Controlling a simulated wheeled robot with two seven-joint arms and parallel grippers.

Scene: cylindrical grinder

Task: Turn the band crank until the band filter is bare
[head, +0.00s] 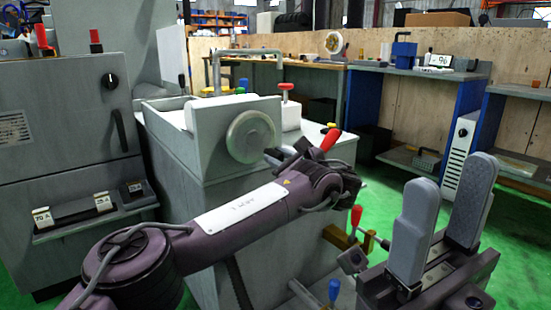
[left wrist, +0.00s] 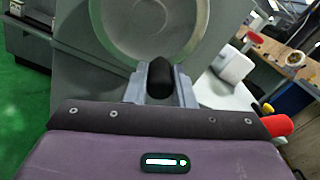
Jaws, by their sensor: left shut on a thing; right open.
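The round grey crank disc (head: 250,136) is on the side of a grey cabinet (head: 205,150). It fills the top of the left wrist view (left wrist: 150,25). My left gripper (head: 284,156) is at the disc's lower right. In the left wrist view, my left gripper (left wrist: 160,92) has its fingers either side of a black crank knob (left wrist: 160,72) in front of the disc and is shut on it. My right gripper (head: 443,225) is open and empty at lower right, fingers upward. I cannot make out the band filter's surface clearly.
Red handles (head: 331,139) (head: 357,215) and a blue handle (head: 334,290) are near my left wrist and the cabinet's right side. A control cabinet (head: 62,140) stands at left. Workbenches (head: 420,72) line the back. Green floor (head: 520,225) is clear at right.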

